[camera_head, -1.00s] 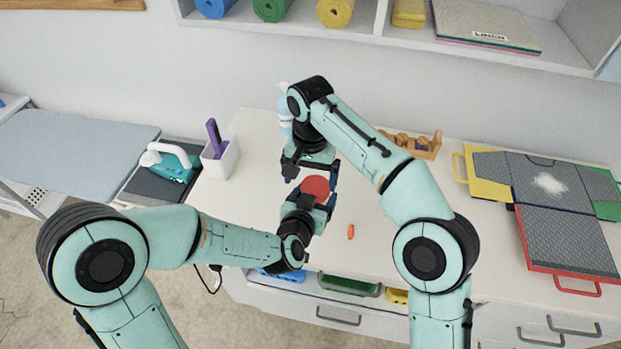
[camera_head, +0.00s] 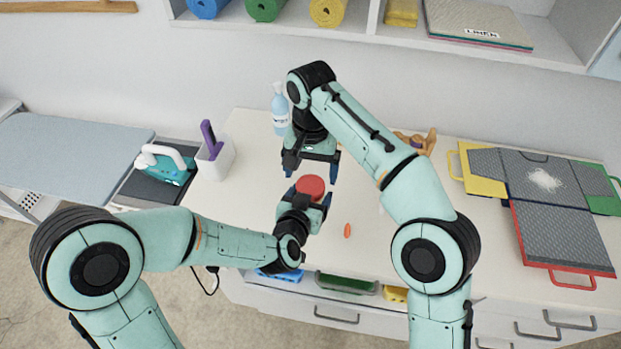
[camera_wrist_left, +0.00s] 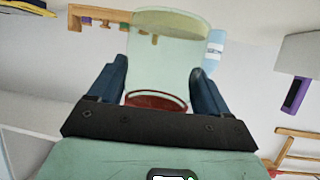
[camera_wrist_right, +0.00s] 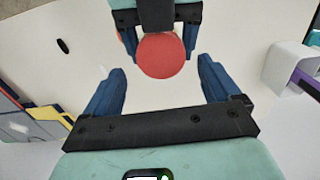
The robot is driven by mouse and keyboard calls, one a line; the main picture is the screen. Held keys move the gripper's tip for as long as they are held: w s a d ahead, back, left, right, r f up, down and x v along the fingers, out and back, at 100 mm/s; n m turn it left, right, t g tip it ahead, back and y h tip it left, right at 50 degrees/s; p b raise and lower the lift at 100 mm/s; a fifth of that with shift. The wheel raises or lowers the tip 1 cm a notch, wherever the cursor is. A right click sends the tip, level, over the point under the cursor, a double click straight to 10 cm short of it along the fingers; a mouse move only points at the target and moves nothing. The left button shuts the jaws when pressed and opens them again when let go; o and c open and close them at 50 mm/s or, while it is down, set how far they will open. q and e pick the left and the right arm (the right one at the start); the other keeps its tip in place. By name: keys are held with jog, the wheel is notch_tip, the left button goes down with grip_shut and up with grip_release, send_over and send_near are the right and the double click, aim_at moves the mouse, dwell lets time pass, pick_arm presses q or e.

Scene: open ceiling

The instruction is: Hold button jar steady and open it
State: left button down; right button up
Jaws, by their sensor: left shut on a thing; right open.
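The button jar's red round lid (camera_head: 311,187) shows in the head view, between the fingers of my left gripper (camera_head: 307,200). In the left wrist view the jar's clear greenish body (camera_wrist_left: 165,65) stands between the blue fingers, and the red lid (camera_wrist_left: 156,101) shows at its lower end in that inverted picture. My left gripper is shut on the jar. The lid appears seated on it. My right gripper (camera_head: 312,168) is open and empty, just behind and apart from the lid. The right wrist view shows the lid (camera_wrist_right: 162,56) ahead of its spread fingers.
A small orange piece (camera_head: 347,230) lies right of the jar on the white table. Behind stand a blue bottle (camera_head: 279,112) and a wooden rack (camera_head: 420,143). A white cup (camera_head: 215,160) and an iron (camera_head: 165,165) are at left, a folding board (camera_head: 555,215) at right.

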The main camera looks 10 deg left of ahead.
aim_at(311, 185)
jog(key=shift+f, duration=2.1)
jog(key=shift+c, duration=0.3)
jog(key=c, duration=1.1)
jog(key=shift+o, duration=0.2)
jog(key=n, duration=0.6)
jog(key=shift+d+n, duration=0.1)
jog(key=shift+n, duration=0.2)
jog(key=o, duration=1.2)
jog(key=shift+c, duration=0.2)
